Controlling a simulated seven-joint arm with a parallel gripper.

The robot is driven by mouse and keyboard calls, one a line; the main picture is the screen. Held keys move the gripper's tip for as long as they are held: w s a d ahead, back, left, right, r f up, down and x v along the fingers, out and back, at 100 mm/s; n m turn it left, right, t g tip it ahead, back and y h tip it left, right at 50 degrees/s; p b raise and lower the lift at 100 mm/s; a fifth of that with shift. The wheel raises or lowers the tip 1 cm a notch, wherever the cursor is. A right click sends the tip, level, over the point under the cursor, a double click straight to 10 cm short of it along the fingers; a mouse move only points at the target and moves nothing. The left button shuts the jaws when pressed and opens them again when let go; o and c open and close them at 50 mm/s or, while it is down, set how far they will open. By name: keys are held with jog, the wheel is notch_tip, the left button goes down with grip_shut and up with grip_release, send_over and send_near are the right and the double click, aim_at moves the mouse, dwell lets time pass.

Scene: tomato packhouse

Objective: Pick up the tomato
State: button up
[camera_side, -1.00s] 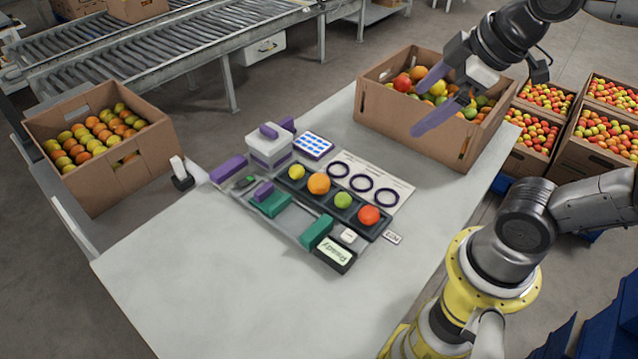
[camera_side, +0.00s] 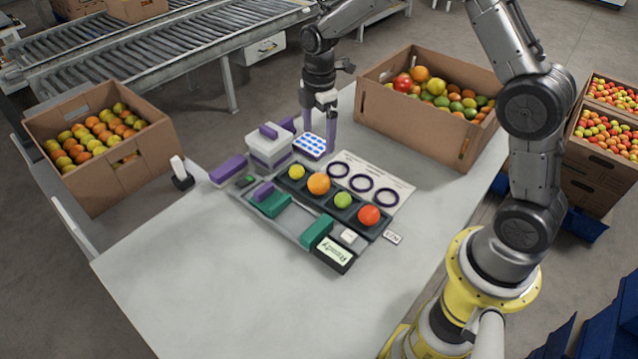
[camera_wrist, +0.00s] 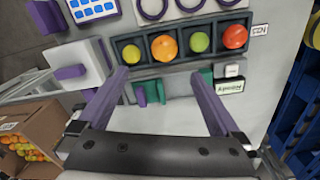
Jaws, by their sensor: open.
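A dark tray (camera_side: 325,198) with compartments holds a yellow tomato (camera_side: 297,172), an orange one (camera_side: 319,183), a green one (camera_side: 342,200) and a red one (camera_side: 369,215), in a row. In the wrist view, the yellow (camera_wrist: 131,53), orange (camera_wrist: 164,47), green (camera_wrist: 199,42) and red (camera_wrist: 235,37) tomatoes lie beyond the fingertips. My gripper (camera_side: 318,132) is open and empty, pointing down behind the blue-dotted card. Its two purple fingers are spread wide in the wrist view (camera_wrist: 160,76).
A white sheet with three rings (camera_side: 399,187) lies behind the tray. A grey-and-purple device (camera_side: 269,150) and a display reading "Ready" (camera_side: 335,254) stand by it. Fruit boxes stand right (camera_side: 411,123) and left (camera_side: 135,173). The front table is clear.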

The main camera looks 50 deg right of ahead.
send_near(320, 176)
jog(key=f, duration=0.5)
jog(key=shift+w+f, duration=0.2)
jog(key=shift+w, duration=0.05)
jog(key=shift+s+a+f, duration=0.1)
jog(key=shift+f, duration=1.2)
jog(key=shift+s+f, duration=0.1)
jog(key=shift+f, duration=1.25)
jog(key=shift+c, duration=0.2)
jog(key=c, duration=0.8)
jog(key=shift+r, duration=0.1)
